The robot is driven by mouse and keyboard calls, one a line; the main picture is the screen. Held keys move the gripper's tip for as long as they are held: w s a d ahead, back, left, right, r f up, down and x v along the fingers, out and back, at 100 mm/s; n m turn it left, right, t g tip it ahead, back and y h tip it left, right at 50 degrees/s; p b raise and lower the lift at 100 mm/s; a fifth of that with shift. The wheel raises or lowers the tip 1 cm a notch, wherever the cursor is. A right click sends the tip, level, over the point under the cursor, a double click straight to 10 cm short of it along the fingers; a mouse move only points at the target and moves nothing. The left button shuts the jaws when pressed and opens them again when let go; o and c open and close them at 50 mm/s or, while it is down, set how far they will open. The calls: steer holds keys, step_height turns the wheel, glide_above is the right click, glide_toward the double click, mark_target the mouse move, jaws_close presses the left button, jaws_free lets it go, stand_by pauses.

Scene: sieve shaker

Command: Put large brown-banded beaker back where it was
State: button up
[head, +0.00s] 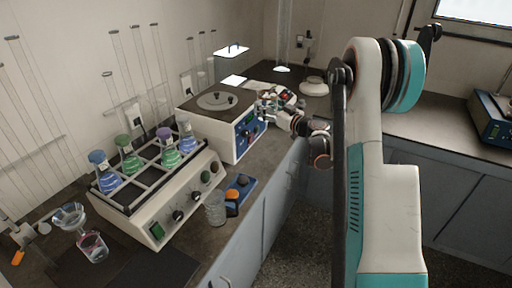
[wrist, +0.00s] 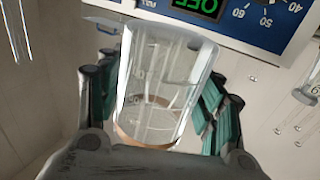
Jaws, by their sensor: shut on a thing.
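The large brown-banded beaker (wrist: 160,85) is clear glass with a brown band near its end close to my palm in the wrist view. My gripper (wrist: 157,100) is shut on it, with teal-padded fingers on either side. In the head view my gripper (head: 266,108) is beside the right front of the white and blue machine (head: 226,139). The beaker is too small to make out there. The machine's blue panel (wrist: 262,20) with a green display shows close beyond the beaker in the wrist view.
A rack shaker (head: 150,208) holds several coloured flasks at the left. A clear beaker (head: 215,208) stands at the counter's front edge beside a blue tray (head: 242,190) with orange-topped items. Another small beaker (head: 92,247) stands at front left. A dark mat (head: 155,268) lies bare.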

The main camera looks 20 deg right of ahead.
steer(key=shift+w+d+f, duration=0.1)
steer(key=shift+w+d, duration=0.1)
steer(key=shift+w, duration=0.05)
step_height(320, 180, down, 20)
steer(key=b, duration=0.7)
steer(key=shift+w, duration=0.15)
steer(key=shift+r, duration=0.25)
steer(key=shift+f, duration=0.15)
steer(key=o, duration=1.4)
